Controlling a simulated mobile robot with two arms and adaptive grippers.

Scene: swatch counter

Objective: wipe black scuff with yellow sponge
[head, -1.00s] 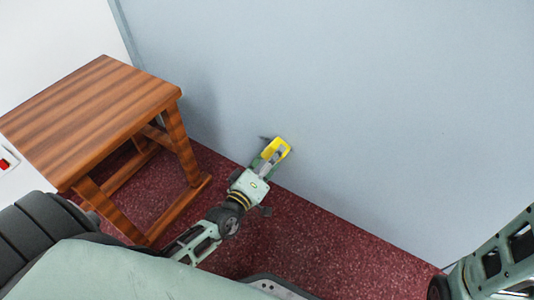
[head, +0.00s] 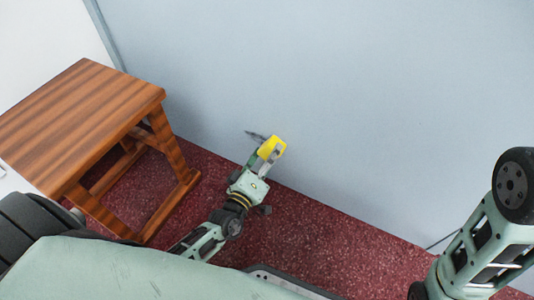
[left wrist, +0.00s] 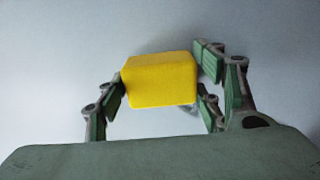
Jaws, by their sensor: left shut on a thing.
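The yellow sponge (head: 271,146) is held in my left gripper (head: 266,157), low down at the pale blue-grey wall. In the left wrist view the sponge (left wrist: 160,80) sits between the fingers of my left gripper (left wrist: 162,88), which are shut on its sides. The black scuff (head: 254,134) is a short dark streak on the wall, just left of the sponge in the head view; the sponge may cover part of it. I cannot tell whether the sponge touches the wall. My right gripper is out of view; only part of that arm shows at the right.
A brown wooden stool (head: 75,115) stands to the left of my left arm. The wall (head: 380,110) is otherwise bare. The speckled red floor (head: 310,240) is clear along the wall's foot to the right.

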